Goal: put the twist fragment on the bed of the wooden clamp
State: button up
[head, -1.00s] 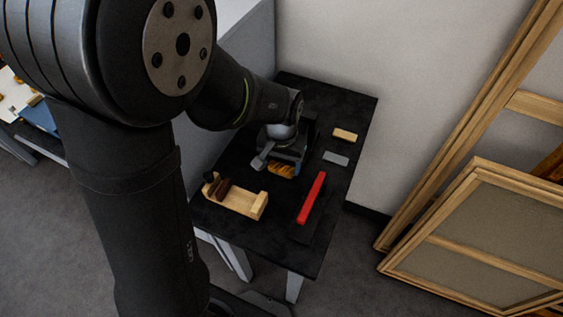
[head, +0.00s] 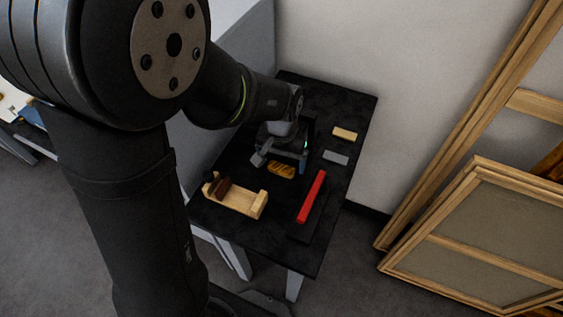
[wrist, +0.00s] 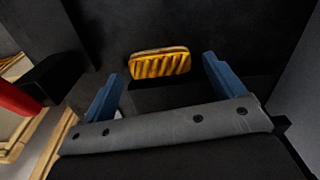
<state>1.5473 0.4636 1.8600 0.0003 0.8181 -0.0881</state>
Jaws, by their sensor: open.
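The twist fragment (head: 281,169) is a small gilt, ridged piece lying on the black table top. It also shows in the wrist view (wrist: 160,64), ahead of my fingers and between their lines. My gripper (head: 282,157) is open and empty, close beside the fragment on its far side in the head view. Its two blue fingers (wrist: 163,80) stand apart in the wrist view. The wooden clamp (head: 240,203) lies on the table to the lower left of the fragment, with a dark brown jaw near its left end and a bare pale bed.
A red bar (head: 312,196) lies right of the clamp and shows at the wrist view's left edge. A grey block (head: 335,158) and a pale wooden block (head: 345,134) lie farther right. Wooden frames (head: 475,235) lean beyond the table. A grey panel stands behind the table's left side.

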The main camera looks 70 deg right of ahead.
notch_tip(320, 180, up, 10)
jog(key=shift+o, duration=0.4)
jog(key=shift+r, duration=0.4)
jog(key=s+a+r+h, duration=0.1)
jog(key=a+r+h, duration=0.3)
jog(key=a, duration=0.3)
send_over(282, 165)
jog(key=a, duration=0.3)
jog(key=shift+t, duration=0.3)
jog(key=f, duration=1.1)
jog(key=shift+s+a+f, duration=0.1)
jog(key=shift+s+f, duration=0.05)
jog(key=shift+s, duration=0.1)
jog(key=shift+x, duration=2.65)
jog(key=shift+h, duration=0.3)
